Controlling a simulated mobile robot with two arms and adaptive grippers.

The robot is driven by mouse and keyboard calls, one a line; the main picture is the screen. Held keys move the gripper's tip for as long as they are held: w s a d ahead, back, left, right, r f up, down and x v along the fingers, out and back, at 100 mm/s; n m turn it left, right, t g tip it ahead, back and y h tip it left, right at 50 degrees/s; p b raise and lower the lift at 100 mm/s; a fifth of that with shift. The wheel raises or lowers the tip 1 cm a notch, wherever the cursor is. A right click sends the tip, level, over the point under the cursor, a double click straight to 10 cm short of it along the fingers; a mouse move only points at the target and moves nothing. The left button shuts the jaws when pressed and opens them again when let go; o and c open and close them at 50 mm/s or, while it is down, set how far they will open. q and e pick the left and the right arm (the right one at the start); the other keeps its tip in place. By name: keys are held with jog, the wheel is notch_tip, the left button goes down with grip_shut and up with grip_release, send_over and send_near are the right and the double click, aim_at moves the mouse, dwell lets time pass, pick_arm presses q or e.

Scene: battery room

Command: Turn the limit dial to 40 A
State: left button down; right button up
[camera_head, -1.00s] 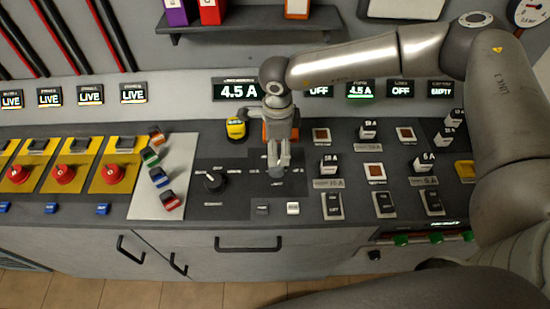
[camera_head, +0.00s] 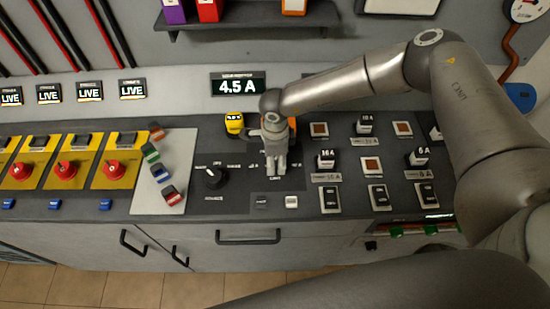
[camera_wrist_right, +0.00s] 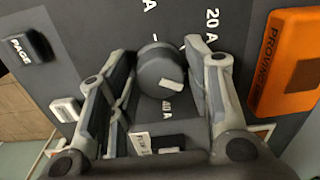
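The limit dial (camera_wrist_right: 160,68) is a round grey knob with a pale mark on its face, standing on the dark panel in the right wrist view. A "40 A" label lies just below it and "20 A" to its upper right. I cannot tell the exact setting. My right gripper (camera_wrist_right: 160,55) is open, with one finger on each side of the dial; firm contact is not clear. In the head view my right gripper (camera_head: 276,172) points down over the panel and hides the dial. The display (camera_head: 238,86) above reads 4.5 A. My left gripper is not in view.
A black selector knob (camera_head: 215,177) sits left of my gripper. An orange unit (camera_wrist_right: 289,62) is close beside the right finger. A yellow device (camera_head: 234,124) stands behind. Several breakers and switches (camera_head: 326,160) crowd the panel to the right.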

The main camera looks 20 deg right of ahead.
jog(key=c, duration=0.6)
jog(key=shift+m, duration=0.4)
jog(key=m+b, duration=0.3)
jog(key=m, duration=0.2)
jog(key=shift+f+m+b, duration=0.15)
jog(key=shift+m+b, duration=0.15)
jog(key=shift+b, duration=0.05)
jog(key=m+b, duration=0.2)
jog(key=m, duration=0.1)
pick_arm(q)
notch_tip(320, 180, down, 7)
jog(key=b, duration=0.1)
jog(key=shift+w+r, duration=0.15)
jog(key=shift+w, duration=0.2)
pick_arm(e)
jog(key=shift+m, duration=1.3)
jog(key=shift+r, duration=0.2)
jog(key=o, duration=1)
